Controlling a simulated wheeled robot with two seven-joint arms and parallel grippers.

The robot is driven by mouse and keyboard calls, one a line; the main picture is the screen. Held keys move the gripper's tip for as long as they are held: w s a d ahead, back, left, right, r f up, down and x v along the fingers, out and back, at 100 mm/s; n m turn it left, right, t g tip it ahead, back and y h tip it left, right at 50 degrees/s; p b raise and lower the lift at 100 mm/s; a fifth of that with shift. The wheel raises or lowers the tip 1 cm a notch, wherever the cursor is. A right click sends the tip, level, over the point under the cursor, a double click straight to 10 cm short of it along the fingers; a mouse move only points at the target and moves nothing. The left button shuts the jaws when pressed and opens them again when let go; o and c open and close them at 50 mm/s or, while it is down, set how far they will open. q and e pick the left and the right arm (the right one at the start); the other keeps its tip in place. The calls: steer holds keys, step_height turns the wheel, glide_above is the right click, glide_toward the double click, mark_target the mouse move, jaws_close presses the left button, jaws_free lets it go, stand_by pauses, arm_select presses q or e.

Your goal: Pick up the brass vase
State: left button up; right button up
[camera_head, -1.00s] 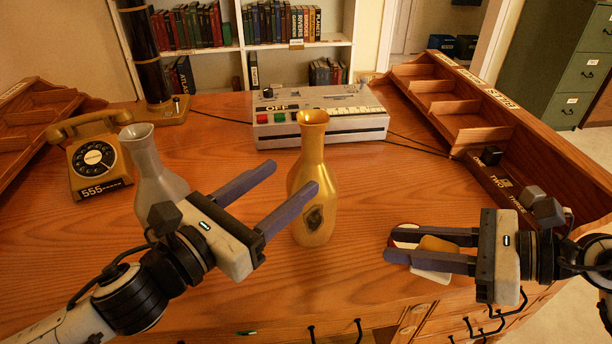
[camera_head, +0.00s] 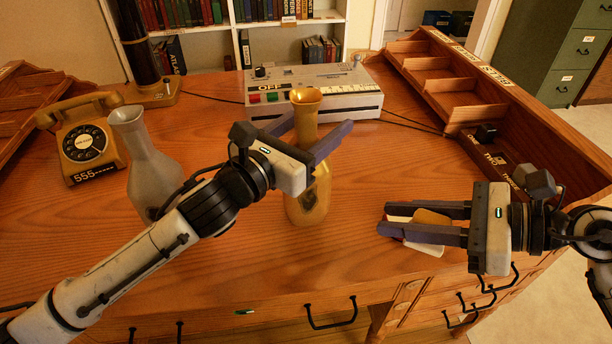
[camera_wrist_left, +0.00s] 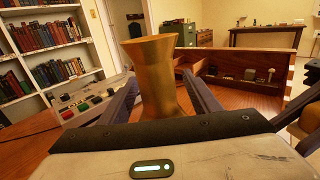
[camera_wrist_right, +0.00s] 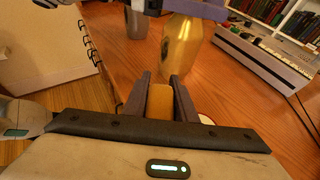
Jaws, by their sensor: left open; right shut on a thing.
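The brass vase (camera_head: 307,205) stands upright on the desk, gold with a dark patch on its body. My left gripper (camera_head: 322,120) is open, with one finger on each side of the vase's upper part. In the left wrist view the vase (camera_wrist_left: 155,75) rises between the two fingers; I cannot tell whether either touches it. My right gripper (camera_head: 384,218) is low over the desk's front right, shut on a tan block (camera_wrist_right: 160,102). The block (camera_head: 430,218) also shows between its fingers in the head view.
A grey vase (camera_head: 150,170) stands left of the brass one, close behind my left forearm. A tan telephone (camera_head: 85,145) is further left. A grey machine with buttons (camera_head: 335,88) is behind the brass vase. A wooden organiser (camera_head: 470,105) lines the right edge.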

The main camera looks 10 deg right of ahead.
arm_select(q)
steer(key=shift+w, duration=0.1)
jaws_close()
stand_by(0.4)
